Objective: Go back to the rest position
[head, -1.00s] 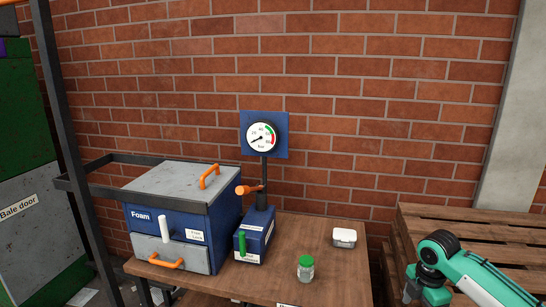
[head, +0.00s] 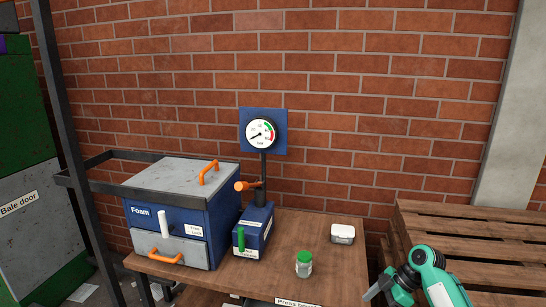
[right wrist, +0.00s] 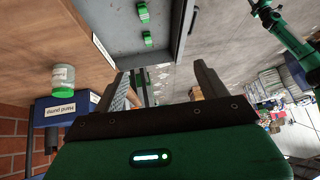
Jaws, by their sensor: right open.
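My right arm (head: 430,275) comes in at the lower right of the head view, beside the bench and in front of the wooden pallets. In the right wrist view my right gripper (right wrist: 165,85) has its two dark fingers wide apart, with nothing between them. Another green and dark arm part (right wrist: 290,30) shows at the upper right of that view; I cannot tell which part it is. My left gripper does not show in the head view.
Pallets (head: 480,235) stand to the right.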

